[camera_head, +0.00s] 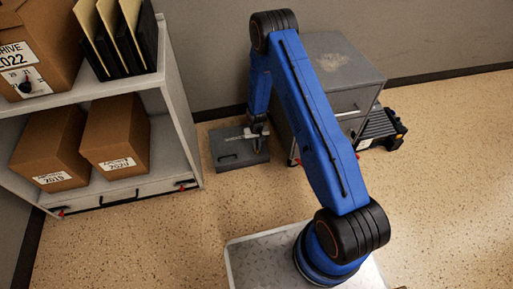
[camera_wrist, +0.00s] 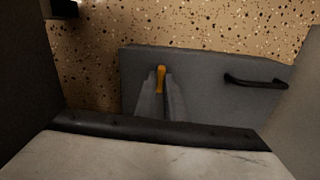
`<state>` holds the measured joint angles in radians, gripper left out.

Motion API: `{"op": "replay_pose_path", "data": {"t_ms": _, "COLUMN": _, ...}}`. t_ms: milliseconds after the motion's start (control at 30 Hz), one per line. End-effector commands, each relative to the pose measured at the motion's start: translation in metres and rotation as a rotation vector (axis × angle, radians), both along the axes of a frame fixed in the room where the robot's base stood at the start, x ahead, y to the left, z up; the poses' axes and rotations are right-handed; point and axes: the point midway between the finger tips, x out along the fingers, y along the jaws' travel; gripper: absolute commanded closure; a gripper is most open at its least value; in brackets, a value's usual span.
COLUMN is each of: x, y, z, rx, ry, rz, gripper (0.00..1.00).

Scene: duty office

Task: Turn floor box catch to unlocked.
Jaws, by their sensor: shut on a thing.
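The floor box (camera_head: 232,161) is a low, flat grey box on the floor between the shelf and the grey cabinet. Its grey top also shows in the wrist view (camera_wrist: 210,70), with a black handle (camera_wrist: 255,83) at the right. The catch (camera_wrist: 160,76) is a small orange lever near the left part of the top. My gripper (camera_wrist: 161,88) is shut on the catch, with a finger on either side; only its orange upper end shows between them. In the head view my gripper (camera_head: 258,147) reaches down over the box, and the catch cannot be made out there.
A shelf (camera_head: 185,120) with archive boxes (camera_head: 115,135) and black files stands at the left. A grey cabinet (camera_head: 340,70) stands close to the right of the floor box, with a dark device (camera_head: 382,127) beside it. The speckled floor in front is clear.

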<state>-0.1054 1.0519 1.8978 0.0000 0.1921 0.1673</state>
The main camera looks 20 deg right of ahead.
Motion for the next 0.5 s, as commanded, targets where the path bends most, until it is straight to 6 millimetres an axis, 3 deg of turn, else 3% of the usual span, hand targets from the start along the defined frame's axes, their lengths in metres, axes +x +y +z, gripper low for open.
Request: {"op": "replay_pose_path", "data": {"t_ms": 500, "x": 0.0011, "y": -0.0002, "z": -0.001, "rx": 0.0, "ry": -0.003, "rz": 0.079, "gripper": 1.0}}
